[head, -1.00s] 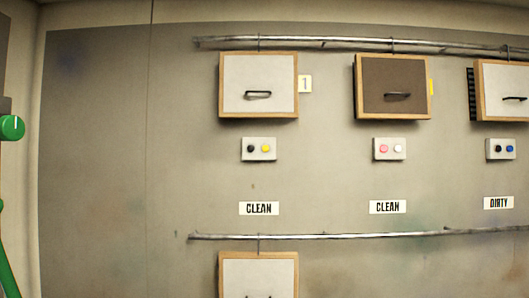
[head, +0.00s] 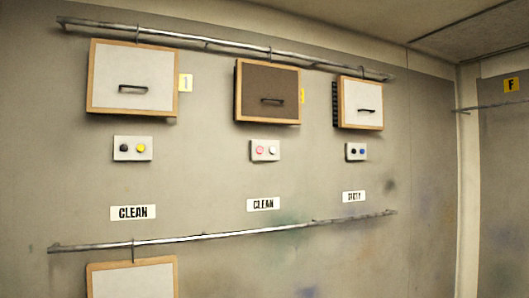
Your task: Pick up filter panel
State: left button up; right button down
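Several framed filter panels hang on the wall in the head view. A white panel with a wooden frame and black handle (head: 132,70) hangs at the upper left from the top rail. A brown panel (head: 267,88) hangs in the middle. A smaller-looking white panel (head: 361,98) hangs to its right, with a dark ribbed side showing. Another white panel (head: 132,281) hangs from the lower rail, cut off by the bottom edge. Neither of my grippers shows in the view.
An upper rail (head: 200,40) and a lower rail (head: 200,238) run along the wall. Button boxes (head: 133,148) sit under the top panels. A yellow F label (head: 511,84) is on the right wall.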

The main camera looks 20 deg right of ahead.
aim_at(266, 91)
jog(key=z, duration=0.55)
jog(key=i+l+z, duration=0.2)
jog(key=i+z, duration=0.25)
jog(key=i, duration=0.15)
jog(key=i+z, duration=0.5)
jog(key=i, duration=0.15)
jog(key=i+j, duration=0.15)
jog(key=i, duration=0.15)
